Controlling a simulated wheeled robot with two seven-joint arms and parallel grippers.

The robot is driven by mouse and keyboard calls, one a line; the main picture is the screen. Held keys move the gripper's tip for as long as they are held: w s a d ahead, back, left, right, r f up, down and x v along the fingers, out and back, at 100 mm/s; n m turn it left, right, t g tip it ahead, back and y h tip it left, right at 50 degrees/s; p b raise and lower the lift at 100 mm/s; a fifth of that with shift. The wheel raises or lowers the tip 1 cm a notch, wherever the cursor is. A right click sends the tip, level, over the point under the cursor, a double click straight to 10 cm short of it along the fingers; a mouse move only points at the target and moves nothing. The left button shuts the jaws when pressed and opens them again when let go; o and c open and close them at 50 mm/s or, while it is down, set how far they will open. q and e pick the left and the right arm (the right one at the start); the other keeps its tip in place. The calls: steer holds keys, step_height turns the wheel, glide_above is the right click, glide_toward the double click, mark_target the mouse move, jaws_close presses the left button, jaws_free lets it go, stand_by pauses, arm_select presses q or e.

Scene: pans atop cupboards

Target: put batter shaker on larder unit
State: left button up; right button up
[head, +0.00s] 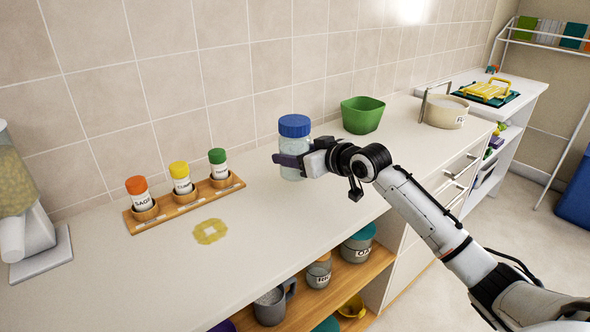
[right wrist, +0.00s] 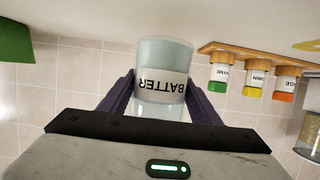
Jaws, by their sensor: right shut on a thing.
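The batter shaker is a clear jar with a blue lid (head: 294,126), on or just above the white counter near the tiled wall. My right gripper (head: 291,161) is shut on it around its body from the right. In the right wrist view the shaker (right wrist: 163,70) sits upside down in the picture between the two dark fingers (right wrist: 160,100), its label reading BATTER. The head view does not clearly show whether its base touches the counter. My left gripper is not in view. I cannot tell which piece of furniture is the larder unit.
A green bowl (head: 362,114) and a cream pot (head: 445,111) stand to the right. Open shelves below hold jars and a mug (head: 270,306).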

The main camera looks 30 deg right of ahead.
steer(key=shift+f, duration=1.75)
steer(key=o, duration=1.5)
steer(key=shift+f, duration=0.25)
steer(key=shift+r, duration=0.15)
steer(key=a+v, duration=0.1)
steer(key=v, duration=1.1)
steer(key=shift+d, duration=0.4)
